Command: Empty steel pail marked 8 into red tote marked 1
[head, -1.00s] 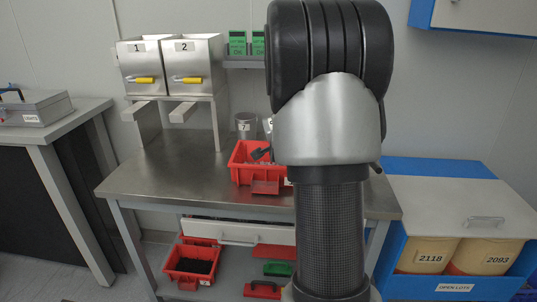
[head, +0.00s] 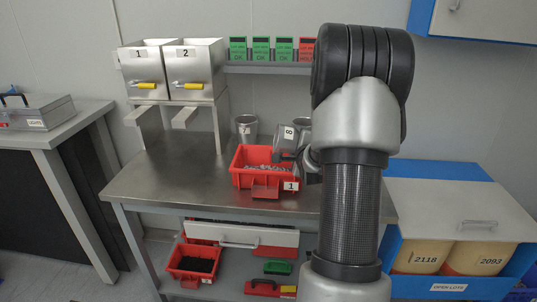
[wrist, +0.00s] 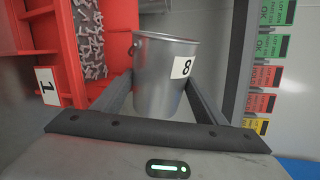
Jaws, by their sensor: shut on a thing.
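The steel pail marked 8 (head: 288,143) is held above the right back side of the red tote marked 1 (head: 240,178). It looks tilted in the head view, and its inside cannot be seen. My gripper (head: 302,163) is partly hidden by my arm. In the wrist view the pail (wrist: 158,75) sits between the two dark fingers of my gripper (wrist: 160,95), which is shut on it. The tote (wrist: 38,35) is left of the pail there, with many small grey pieces inside.
A pail marked 7 (head: 246,127) stands behind the tote on the steel table (head: 160,175). Another steel vessel (head: 304,128) shows beside my arm. Hoppers 1 (head: 141,68) and 2 (head: 194,66) stand back left. The table's left front is clear.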

